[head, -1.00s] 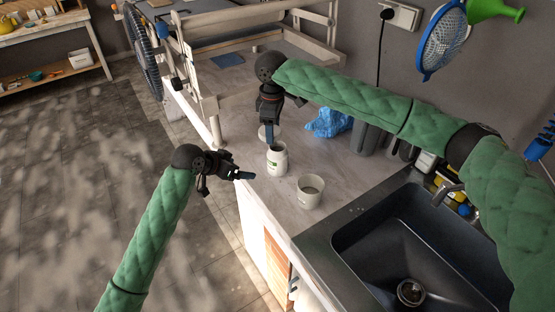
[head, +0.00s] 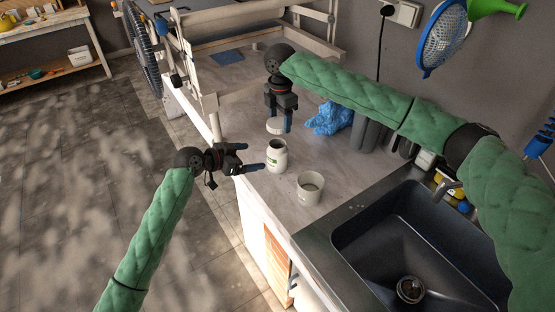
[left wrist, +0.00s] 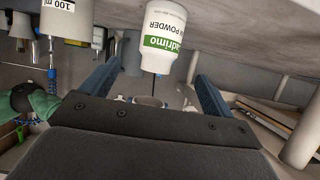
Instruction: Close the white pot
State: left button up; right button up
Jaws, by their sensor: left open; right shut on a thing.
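The white pot (head: 277,160) with a green label stands upright on the counter in the head view. It shows upside down in the left wrist view (left wrist: 163,38), between and beyond my left fingers. My left gripper (head: 255,156) is open, its fingers pointing at the pot from the left; whether they touch it I cannot tell. My right gripper (head: 278,122) is shut on a white round lid (head: 275,128). The lid is just above and behind the pot's mouth in the head view, apart from it. My right fingers partly hide the lid.
A white-grey measuring cup (head: 310,189) stands right of the pot, near the dark sink (head: 400,240). A crumpled blue cloth (head: 329,119) and grey containers (head: 368,133) lie behind. A wooden frame (head: 210,118) stands at the counter's left.

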aim_at(277, 153)
pick_arm(q)
jog(key=shift+x, duration=6)
jog(key=shift+r, duration=0.1)
jog(key=c, duration=1.5)
pick_arm(e)
jog(key=shift+f, duration=2.5)
jog(key=shift+f, duration=0.85)
jog(key=shift+f, duration=0.6)
